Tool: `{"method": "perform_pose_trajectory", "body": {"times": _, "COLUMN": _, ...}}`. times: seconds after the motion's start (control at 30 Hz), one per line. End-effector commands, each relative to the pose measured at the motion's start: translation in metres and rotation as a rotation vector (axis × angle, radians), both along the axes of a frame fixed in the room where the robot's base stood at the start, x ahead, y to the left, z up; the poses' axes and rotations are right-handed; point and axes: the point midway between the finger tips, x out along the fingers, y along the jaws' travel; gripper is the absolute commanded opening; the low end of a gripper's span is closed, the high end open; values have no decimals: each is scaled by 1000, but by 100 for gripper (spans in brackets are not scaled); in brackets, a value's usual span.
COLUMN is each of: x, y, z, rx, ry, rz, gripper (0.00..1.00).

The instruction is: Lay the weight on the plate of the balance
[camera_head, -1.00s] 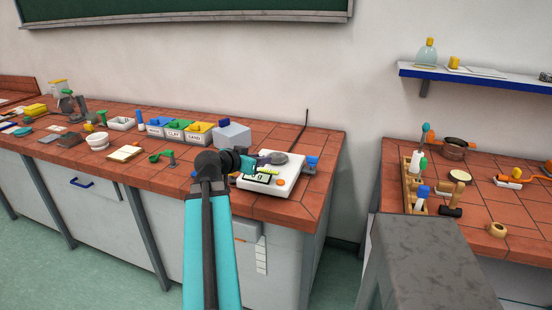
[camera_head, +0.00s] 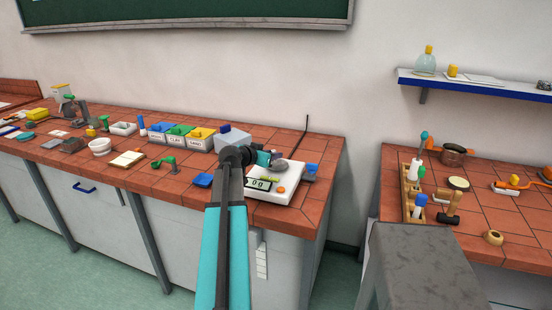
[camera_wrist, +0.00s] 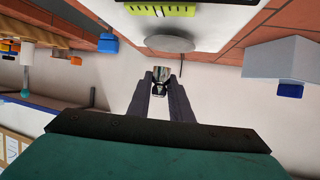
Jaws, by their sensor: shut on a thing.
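The weight (camera_wrist: 161,73) is a small shiny silver piece held between the fingertips of my gripper (camera_wrist: 160,86) in the wrist view. The weight cannot be made out there.
A grey box (camera_head: 232,138) stands behind and left of the balance. Labelled bins (camera_head: 199,141) line the back. A gap separates the right bench (camera_head: 500,228).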

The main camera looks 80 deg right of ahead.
Motion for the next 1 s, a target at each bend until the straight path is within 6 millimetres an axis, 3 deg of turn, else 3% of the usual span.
{"method": "perform_pose_trajectory", "body": {"times": 0.1, "x": -3, "y": -18, "z": 1, "rx": 0, "ry": 0, "rz": -1, "gripper": 0}}
{"method": "perform_pose_trajectory", "body": {"times": 0.33, "x": -7, "y": -39, "z": -2, "rx": 1, "ry": 1, "rz": -1, "gripper": 0}}
{"method": "perform_pose_trajectory", "body": {"times": 0.83, "x": -8, "y": -41, "z": -5, "rx": 0, "ry": 1, "rz": 0, "gripper": 0}}
{"method": "perform_pose_trajectory", "body": {"times": 1.0, "x": -8, "y": -41, "z": -14, "rx": 0, "ry": 1, "rz": 0, "gripper": 0}}
